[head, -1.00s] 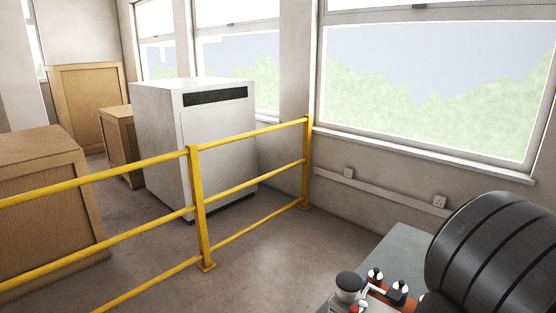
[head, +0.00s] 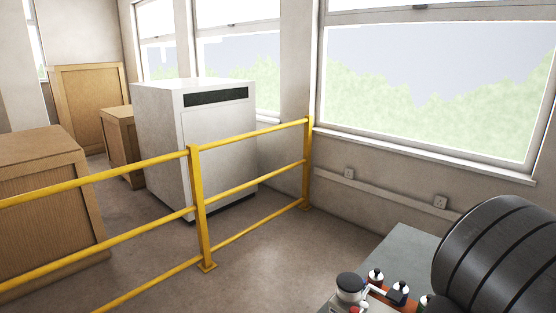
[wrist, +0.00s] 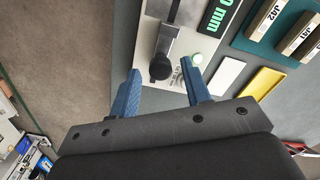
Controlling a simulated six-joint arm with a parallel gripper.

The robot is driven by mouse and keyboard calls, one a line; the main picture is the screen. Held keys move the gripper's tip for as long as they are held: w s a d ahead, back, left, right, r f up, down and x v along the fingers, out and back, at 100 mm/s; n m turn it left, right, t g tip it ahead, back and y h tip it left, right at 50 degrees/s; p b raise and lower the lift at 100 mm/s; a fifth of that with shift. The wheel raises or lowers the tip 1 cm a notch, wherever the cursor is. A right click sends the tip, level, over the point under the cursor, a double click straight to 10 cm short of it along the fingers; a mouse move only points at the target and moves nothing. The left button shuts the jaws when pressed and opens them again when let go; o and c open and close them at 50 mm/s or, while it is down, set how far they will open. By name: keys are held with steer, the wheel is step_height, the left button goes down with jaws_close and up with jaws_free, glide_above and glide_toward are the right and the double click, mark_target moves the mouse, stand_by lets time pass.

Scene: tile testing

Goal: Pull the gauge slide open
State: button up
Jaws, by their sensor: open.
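The gauge shows in the wrist view as a pale plate (wrist: 148,45) with a grey metal slide (wrist: 166,35) and a round black knob (wrist: 160,67) at its near end. A dark display (wrist: 218,14) with green digits ending in "0 mm" lies to its right. My gripper (wrist: 159,68) is open, with one blue finger on each side of the knob in the picture. Both fingers look clear of the knob; their height relative to it cannot be told. The gauge cannot be made out in the head view.
In the head view, a yellow railing (head: 200,207) stands left of the grey bench (head: 411,246).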

steer(key=shift+r, duration=2.85)
step_height(320, 180, down, 6)
steer(key=shift+f, duration=0.1)
steer(key=shift+w+a, duration=0.35)
